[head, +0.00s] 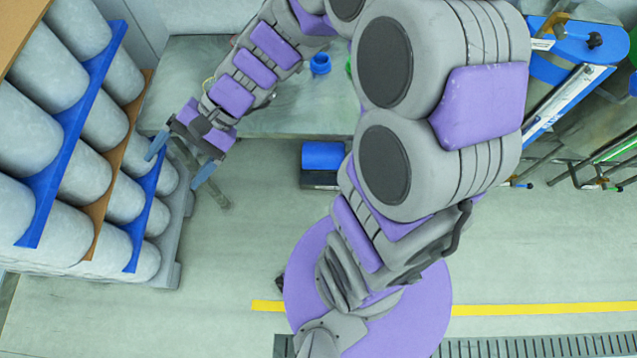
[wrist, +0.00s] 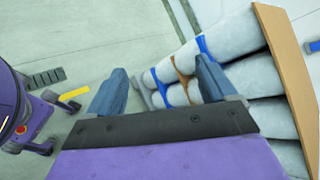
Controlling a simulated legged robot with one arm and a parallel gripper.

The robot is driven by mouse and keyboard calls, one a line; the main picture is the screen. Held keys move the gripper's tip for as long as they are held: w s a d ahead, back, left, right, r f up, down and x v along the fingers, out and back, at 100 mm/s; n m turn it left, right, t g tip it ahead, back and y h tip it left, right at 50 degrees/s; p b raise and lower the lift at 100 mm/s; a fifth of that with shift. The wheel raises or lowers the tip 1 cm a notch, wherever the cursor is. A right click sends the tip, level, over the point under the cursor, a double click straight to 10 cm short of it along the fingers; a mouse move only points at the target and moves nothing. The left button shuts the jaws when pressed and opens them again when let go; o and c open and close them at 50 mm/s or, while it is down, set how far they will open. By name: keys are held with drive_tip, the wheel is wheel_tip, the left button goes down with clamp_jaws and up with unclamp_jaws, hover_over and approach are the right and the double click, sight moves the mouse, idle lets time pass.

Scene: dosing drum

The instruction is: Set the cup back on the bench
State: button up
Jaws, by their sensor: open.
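A small blue cup-like object (head: 320,64) stands on the grey bench (head: 300,115) at the back, beside my arm. It is small in the picture, and I cannot tell for sure that it is the cup. My gripper (head: 181,160) is open and empty, off the bench's left front corner and beside the stacked drums. In the wrist view my gripper (wrist: 160,76) shows two spread blue fingers with floor and drums beyond, and nothing between them. Part of the bench is hidden behind my arm.
Grey drums (head: 80,148) stacked with blue and brown dividers stand at the left, close to my gripper. A blue drum-like unit (head: 575,45) and frames stand at the right. The floor in front is mostly clear.

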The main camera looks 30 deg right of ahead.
drive_tip(key=s+d+n+g+h, duration=0.1)
drive_tip(key=s+d+n+h, duration=0.6)
drive_tip(key=s+d, duration=1.1)
drive_tip(key=h, duration=0.4)
drive_tip(key=shift+s+n+h, duration=0.2)
drive_tip(key=shift+n+h, duration=0.1)
drive_tip(key=shift+h, duration=0.1)
drive_tip(key=shift+a+r, duration=0.1)
